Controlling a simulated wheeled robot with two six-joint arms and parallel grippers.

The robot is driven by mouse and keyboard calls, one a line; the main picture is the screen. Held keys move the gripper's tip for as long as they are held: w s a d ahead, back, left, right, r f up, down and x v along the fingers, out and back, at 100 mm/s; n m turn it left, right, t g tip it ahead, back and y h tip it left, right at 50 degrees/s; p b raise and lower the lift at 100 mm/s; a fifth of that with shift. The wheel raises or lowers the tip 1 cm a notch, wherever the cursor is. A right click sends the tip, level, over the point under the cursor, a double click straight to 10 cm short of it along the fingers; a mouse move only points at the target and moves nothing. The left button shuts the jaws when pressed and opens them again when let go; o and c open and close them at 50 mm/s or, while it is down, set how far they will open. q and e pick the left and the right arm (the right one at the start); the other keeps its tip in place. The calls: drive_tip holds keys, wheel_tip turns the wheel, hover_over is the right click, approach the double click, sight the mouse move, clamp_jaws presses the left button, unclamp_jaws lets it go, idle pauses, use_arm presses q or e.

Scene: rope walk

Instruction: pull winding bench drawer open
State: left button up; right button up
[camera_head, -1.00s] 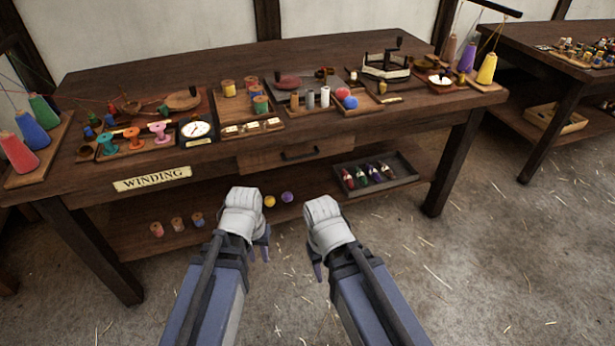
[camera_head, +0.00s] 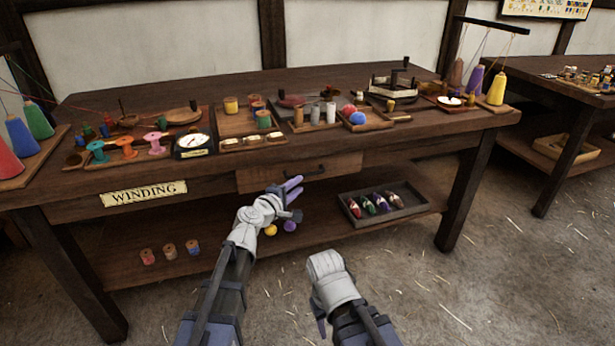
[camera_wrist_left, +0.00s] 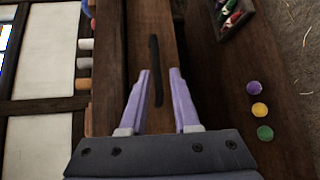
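The winding bench drawer (camera_head: 255,182) is a wooden front under the bench top, right of the WINDING label (camera_head: 143,193). Its dark bar handle (camera_head: 303,173) also shows in the left wrist view (camera_wrist_left: 155,70). I cannot tell any gap at the drawer's edges. My left gripper (camera_head: 295,188) is open just in front of and below the handle. In the left wrist view its two purple fingers (camera_wrist_left: 160,75) stand apart with the handle seen between them; contact does not show. My right gripper (camera_head: 321,322) hangs lower, away from the bench; its finger opening is hidden.
The bench top (camera_head: 85,100) carries spools, yarn cones and a dial scale (camera_head: 193,145). On the lower shelf (camera_head: 120,275) are spools, small balls and a tray (camera_head: 408,212) of coloured bobbins.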

sight(306, 176)
use_arm(q)
drive_tip(key=shift+n, duration=0.3)
drive_tip(key=shift+a+r+b+x, duration=0.15)
drive_tip(key=shift+b+x, duration=0.15)
drive_tip(key=shift+x, duration=1.7)
drive_tip(key=shift+a+r+b+x, duration=0.15)
drive_tip(key=shift+b+x, duration=0.15)
drive_tip(key=shift+x, duration=1.7)
drive_tip(key=shift+w+d, duration=0.1)
drive_tip(key=shift+w, duration=0.05)
clamp_jaws()
